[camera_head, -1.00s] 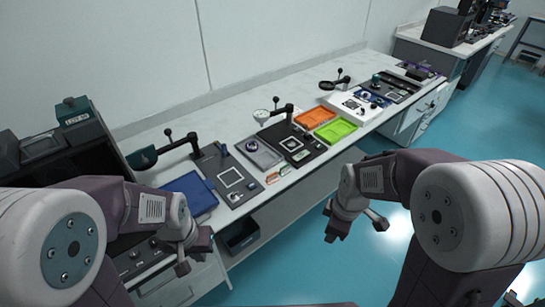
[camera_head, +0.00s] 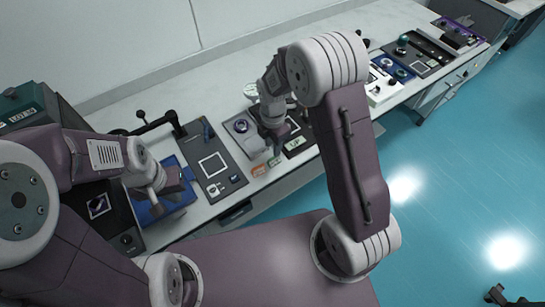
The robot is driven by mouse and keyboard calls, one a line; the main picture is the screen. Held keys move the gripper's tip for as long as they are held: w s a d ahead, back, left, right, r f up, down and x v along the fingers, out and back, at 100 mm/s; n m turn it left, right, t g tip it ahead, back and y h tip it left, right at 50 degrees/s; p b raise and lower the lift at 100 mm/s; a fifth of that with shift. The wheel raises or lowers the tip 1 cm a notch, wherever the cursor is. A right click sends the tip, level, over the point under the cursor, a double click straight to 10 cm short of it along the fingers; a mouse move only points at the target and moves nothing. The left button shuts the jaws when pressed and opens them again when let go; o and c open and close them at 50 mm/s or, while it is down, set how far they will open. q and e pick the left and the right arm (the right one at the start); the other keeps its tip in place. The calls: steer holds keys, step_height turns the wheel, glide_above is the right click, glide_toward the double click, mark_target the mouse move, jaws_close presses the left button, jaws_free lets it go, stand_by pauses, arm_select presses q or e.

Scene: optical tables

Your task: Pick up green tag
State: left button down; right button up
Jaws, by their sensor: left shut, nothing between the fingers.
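The small green tag (camera_head: 275,161) lies on the white table near its front edge, beside an orange tag (camera_head: 260,170) to its left. My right gripper (camera_head: 285,135) hangs just behind and above the green tag, over the grey tray and dark plate, and appears apart from the tag. Its fingers are small and partly merge with the dark plate, so I cannot tell how far apart they are. My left gripper (camera_head: 160,198) is shut and empty over the blue tray, well left of the tags.
A dark plate with a white square (camera_head: 211,164) lies between the blue tray (camera_head: 182,200) and the tags. A grey tray (camera_head: 243,126) stands behind the tags. My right arm hides the orange and green trays. A white box (camera_head: 384,92) is farther right.

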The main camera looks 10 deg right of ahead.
mark_target(274, 159)
steer(key=f, duration=0.2)
steer(key=w+f, duration=0.1)
steer(key=shift+d+f, duration=0.25)
steer(key=shift+d, duration=0.05)
steer(key=f, duration=0.4)
steer(key=shift+s+a+f, duration=0.1)
steer(key=shift+s+f, duration=0.05)
steer(key=shift+s, duration=0.25)
steer(key=shift+w+f, duration=0.2)
steer(key=shift+f, duration=0.2)
steer(key=shift+s+r, duration=0.1)
jaws_close()
